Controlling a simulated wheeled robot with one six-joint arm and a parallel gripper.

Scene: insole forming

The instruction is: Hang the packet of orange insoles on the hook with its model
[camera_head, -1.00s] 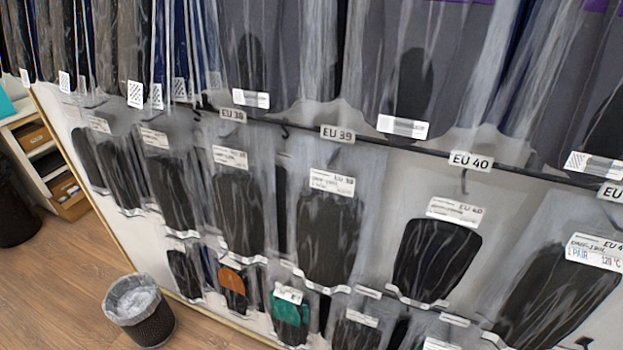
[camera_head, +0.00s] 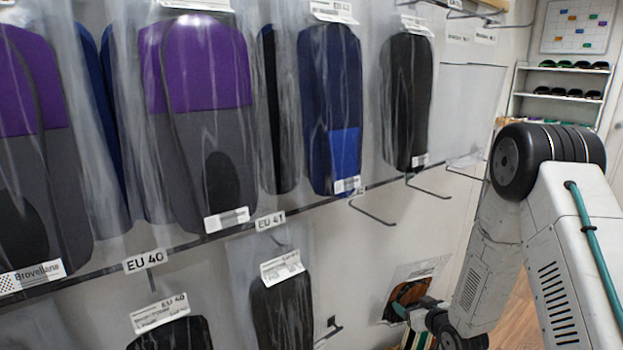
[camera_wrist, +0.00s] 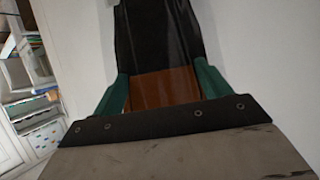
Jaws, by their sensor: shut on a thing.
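The packet of orange insoles (camera_head: 408,292) is at the lower right of the head view, close to the wall; its insoles look black and orange behind clear film. It also shows in the wrist view (camera_wrist: 165,88), black above and orange below. My gripper (camera_head: 402,310) is shut on the packet; in the wrist view its two green fingers (camera_wrist: 164,90) lie on either side of the orange part. Several hooks stick out of the wall, some empty, such as one hook (camera_head: 372,212) at the middle. Which hook bears the packet's model cannot be told.
Packets of purple-grey insoles (camera_head: 205,120), blue insoles (camera_head: 330,105) and black insoles (camera_head: 408,100) hang along the wall. A label rail (camera_head: 200,242) carries EU 40 and EU 41 tags. A shelf with shoes (camera_head: 560,80) stands at the far right.

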